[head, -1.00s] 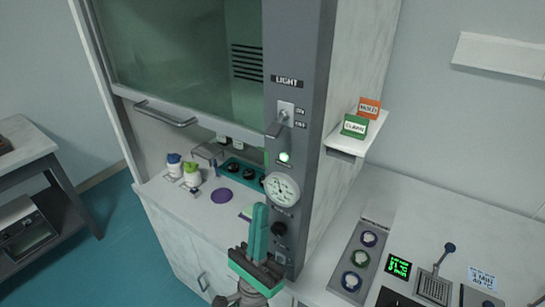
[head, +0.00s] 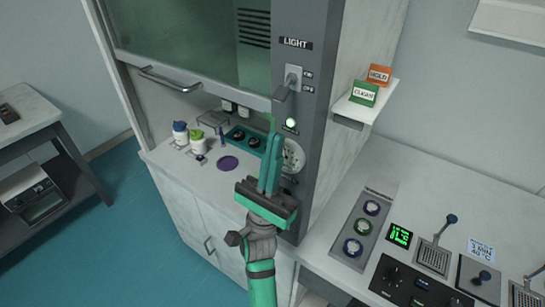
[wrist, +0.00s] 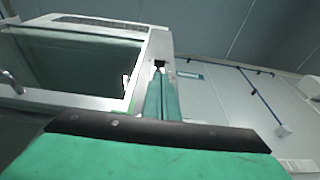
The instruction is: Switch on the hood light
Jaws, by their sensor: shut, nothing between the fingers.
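The light switch (head: 294,76) is a plate on the hood's grey post under the LIGHT label (head: 295,43), with ON and OFF marks on its right. Its grey lever (head: 281,94) sticks out and points down, beside the lower OFF mark. My gripper (head: 272,138) is green, with its fingers shut and pointing up, empty. In the head view the fingertips appear below the lever, apart from it. In the wrist view the fingers (wrist: 162,97) reach up the post toward a small dark part near their tips, too small to identify.
A green lamp (head: 291,124) glows below the switch. A round gauge (head: 293,157) is partly hidden behind my gripper. The hood's sash handle (head: 170,82) is to the left. A small shelf (head: 366,104) with CLEAN and HOLD signs juts out to the right.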

